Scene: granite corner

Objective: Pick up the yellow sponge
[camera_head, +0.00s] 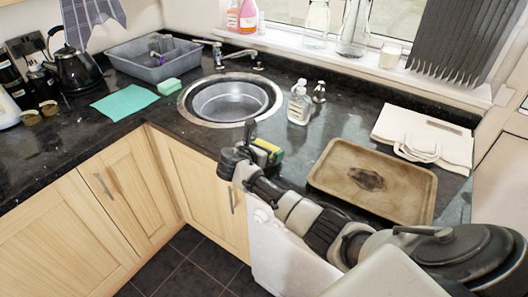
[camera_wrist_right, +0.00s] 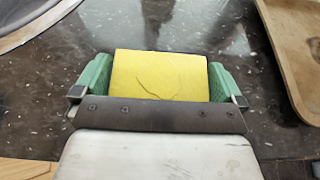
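The yellow sponge (camera_wrist_right: 160,76) is a flat block with a crease in its face, between the two green-padded fingers of my right gripper (camera_wrist_right: 160,80). Both pads meet its side edges with no visible gap, so the gripper looks shut on it. The palm hides its near edge. In the head view, a small yellow part of the sponge (camera_head: 275,157) shows at my right gripper (camera_head: 264,149), over the counter in front of the sink. I cannot tell whether the sponge touches the counter. My left gripper is not in view.
The sink (camera_head: 231,101) lies behind the gripper, with a soap bottle (camera_head: 299,104) to its right. A brown tray (camera_head: 335,181) and a folded white bag (camera_head: 425,132) lie on the right. A green sponge (camera_head: 169,87) and cloth (camera_head: 124,102) lie left of the sink.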

